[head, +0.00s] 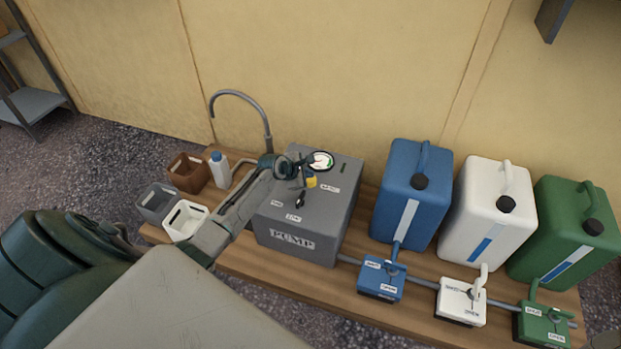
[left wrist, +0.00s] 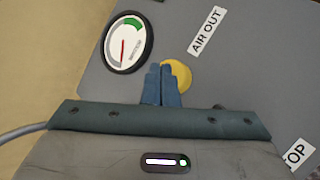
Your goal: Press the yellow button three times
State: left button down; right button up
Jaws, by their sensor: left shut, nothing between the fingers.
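The yellow button (head: 311,182) is on the top of the grey pump box (head: 335,222), partly hidden by my left gripper in the head view. In the left wrist view the yellow button (left wrist: 180,75) shows behind the fingertips, beside the "AIR OUT" label. My left gripper (left wrist: 161,84) is shut and empty, with its blue-grey fingers over the button's left part. In the head view my left gripper (head: 305,166) is above the pump top by the button. I cannot tell whether the fingertips touch the button. My right gripper is not in view.
A round gauge (head: 321,161) sits close by the button. Blue (head: 411,190), white (head: 490,215) and green (head: 567,235) canisters with valves stand on the right of the wooden board. Small bins and a bottle (head: 219,170) stand left. A curved pipe (head: 240,95) rises behind.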

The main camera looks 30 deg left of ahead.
aim_at(308, 180)
pick_arm(q)
jog(key=shift+f, duration=0.7)
dwell(0.4)
jog(key=shift+s, duration=0.1)
jog(key=shift+r+p, duration=1.25)
jog(key=shift+p, duration=0.15)
notch_tip(308, 180, up, 5)
jog(key=p, duration=0.6)
jog(key=shift+r, duration=0.1)
